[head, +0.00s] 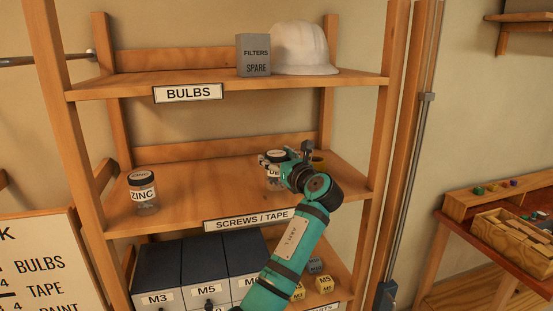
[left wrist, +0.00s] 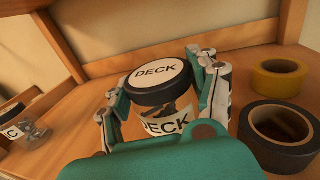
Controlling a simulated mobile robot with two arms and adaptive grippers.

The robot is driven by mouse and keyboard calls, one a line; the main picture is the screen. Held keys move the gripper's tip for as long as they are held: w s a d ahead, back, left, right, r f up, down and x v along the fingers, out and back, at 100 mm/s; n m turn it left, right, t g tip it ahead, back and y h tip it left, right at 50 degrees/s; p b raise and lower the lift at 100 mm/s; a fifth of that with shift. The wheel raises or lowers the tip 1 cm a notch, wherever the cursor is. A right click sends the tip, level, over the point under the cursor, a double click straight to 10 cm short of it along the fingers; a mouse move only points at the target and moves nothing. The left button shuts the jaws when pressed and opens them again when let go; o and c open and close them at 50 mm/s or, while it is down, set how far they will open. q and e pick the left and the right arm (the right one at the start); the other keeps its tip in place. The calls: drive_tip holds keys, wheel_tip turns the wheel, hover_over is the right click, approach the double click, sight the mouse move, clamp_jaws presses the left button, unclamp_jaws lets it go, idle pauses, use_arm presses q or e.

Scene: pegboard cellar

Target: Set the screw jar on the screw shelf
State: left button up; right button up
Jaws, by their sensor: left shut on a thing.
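The screw jar held by my left gripper (head: 270,163) has a dark lid with a white top reading DECK; the jar (left wrist: 158,96) shows between the fingers in the left wrist view. My left gripper (left wrist: 163,105) is shut on it. The jar is at the screw shelf (head: 190,197), the middle board labelled SCREWS / TAPE; I cannot tell if its base touches the board. A second jar, labelled ZINC (head: 143,192), stands upright at the shelf's left end. My right gripper is in neither view.
A yellow tape roll (left wrist: 281,78) and a black tape roll (left wrist: 280,132) lie right of the held jar. The upper BULBS shelf holds a grey filters box (head: 254,55) and a white hard hat (head: 304,50). Shelf space between the jars is clear.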

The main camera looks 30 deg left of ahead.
use_arm(q)
drive_tip(key=shift+f, duration=0.75)
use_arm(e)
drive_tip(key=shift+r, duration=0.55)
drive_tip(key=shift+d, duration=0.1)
use_arm(q)
drive_tip(key=o, duration=1)
drive_tip(key=shift+f, duration=0.2)
drive_tip(key=o, duration=0.5)
drive_tip(key=shift+s, duration=0.1)
drive_tip(key=shift+r, duration=0.15)
